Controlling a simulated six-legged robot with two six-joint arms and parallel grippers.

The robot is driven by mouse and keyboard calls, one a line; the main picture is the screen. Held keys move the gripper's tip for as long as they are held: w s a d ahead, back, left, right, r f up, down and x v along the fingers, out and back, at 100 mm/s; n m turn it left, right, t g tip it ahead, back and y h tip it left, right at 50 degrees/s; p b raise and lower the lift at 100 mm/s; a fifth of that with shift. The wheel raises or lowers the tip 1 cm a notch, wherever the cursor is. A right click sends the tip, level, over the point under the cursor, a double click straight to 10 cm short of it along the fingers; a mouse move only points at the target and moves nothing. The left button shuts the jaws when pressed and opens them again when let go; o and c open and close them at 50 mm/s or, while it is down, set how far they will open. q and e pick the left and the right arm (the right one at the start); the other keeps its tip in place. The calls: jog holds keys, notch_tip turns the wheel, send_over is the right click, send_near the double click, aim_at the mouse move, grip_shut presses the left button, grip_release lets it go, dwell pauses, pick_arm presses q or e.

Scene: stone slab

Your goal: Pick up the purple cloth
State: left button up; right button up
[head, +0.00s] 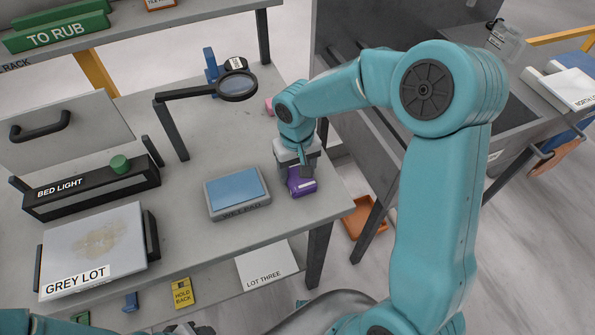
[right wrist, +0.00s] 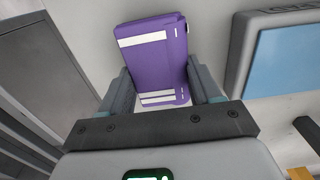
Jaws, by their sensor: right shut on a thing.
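The purple cloth (head: 302,184) looks like a folded block with white stripes, near the right edge of the grey bench. In the right wrist view the cloth (right wrist: 153,50) stands between the two fingers, with white bands across it. My right gripper (head: 300,172) reaches down over it and is shut on it; the gripper partly hides the cloth in the head view. I cannot tell whether the cloth still touches the bench. My left gripper is not in view.
The blue-topped wet pad (head: 237,189) lies just left of the cloth. A magnifier (head: 237,86) on a bent arm and a small pink object (head: 269,105) are behind. The grey lot slab (head: 95,248) is at the left. An orange tray (head: 364,217) sits below the bench's right side.

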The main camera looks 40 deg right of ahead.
aim_at(297, 170)
jog(key=shift+w+r, duration=0.1)
jog(key=shift+r, duration=0.35)
notch_tip(297, 170, up, 19)
jog(key=p, duration=0.1)
